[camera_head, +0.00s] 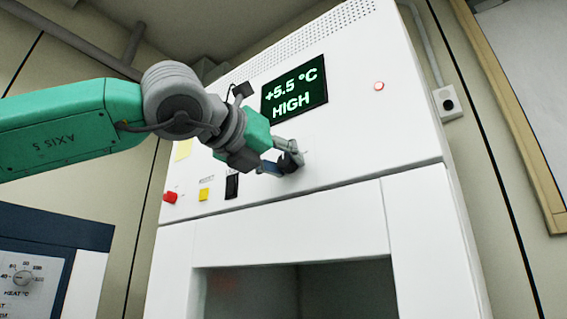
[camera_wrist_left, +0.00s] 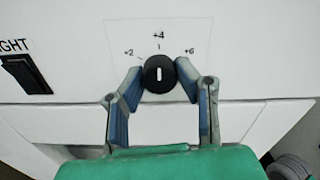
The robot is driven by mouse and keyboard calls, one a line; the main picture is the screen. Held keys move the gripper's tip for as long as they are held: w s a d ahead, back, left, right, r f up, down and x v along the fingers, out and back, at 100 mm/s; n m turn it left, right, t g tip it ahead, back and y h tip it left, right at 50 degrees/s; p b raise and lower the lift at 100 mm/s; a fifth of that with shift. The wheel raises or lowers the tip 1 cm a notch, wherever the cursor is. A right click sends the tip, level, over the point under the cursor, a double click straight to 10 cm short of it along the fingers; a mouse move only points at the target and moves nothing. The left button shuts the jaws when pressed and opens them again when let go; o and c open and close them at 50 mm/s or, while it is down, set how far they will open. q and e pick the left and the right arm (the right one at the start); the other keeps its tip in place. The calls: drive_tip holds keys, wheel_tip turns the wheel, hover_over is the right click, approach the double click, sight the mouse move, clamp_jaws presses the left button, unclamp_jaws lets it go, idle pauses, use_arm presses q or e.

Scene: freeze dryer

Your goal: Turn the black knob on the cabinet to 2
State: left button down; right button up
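The black knob (camera_wrist_left: 159,75) is on the white cabinet front (camera_head: 350,120), and its white line points straight up at the +4 mark. The +2 mark (camera_wrist_left: 129,52) is up and left of it, the +6 mark (camera_wrist_left: 189,50) up and right. My left gripper (camera_wrist_left: 159,80) has one blue-padded finger on each side of the knob, and both tips appear to touch it. In the head view, the left gripper (camera_head: 283,163) reaches the panel below the display and partly hides the knob (camera_head: 291,162). My right gripper is not in view.
The display (camera_head: 294,90) reads +5.5 °C HIGH. A black rocker switch (camera_head: 232,186), a yellow button (camera_head: 204,194) and a red knob (camera_head: 170,197) sit left of the gripper. The cabinet's open chamber (camera_head: 345,285) lies below. A blue-and-white unit (camera_head: 55,235) stands at left.

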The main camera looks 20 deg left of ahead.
use_arm(q)
drive_tip(key=shift+d+r, duration=0.1)
drive_tip(key=shift+r, duration=0.05)
drive_tip(key=shift+a+n+b, duration=0.3)
drive_tip(key=shift+n+b, duration=0.15)
drive_tip(key=shift+n, duration=0.05)
drive_tip(key=shift+d+n+b, duration=0.15)
drive_tip(key=shift+n+b, duration=0.75)
drive_tip(key=shift+n, duration=0.1)
drive_tip(key=n+b, duration=0.2)
drive_tip(key=shift+n, duration=0.4)
drive_tip(key=n+b, duration=0.2)
drive_tip(key=n, duration=0.1)
drive_tip(key=shift+b, duration=0.3)
drive_tip(key=shift+n+b, duration=0.8)
drive_tip(key=shift+n, duration=1)
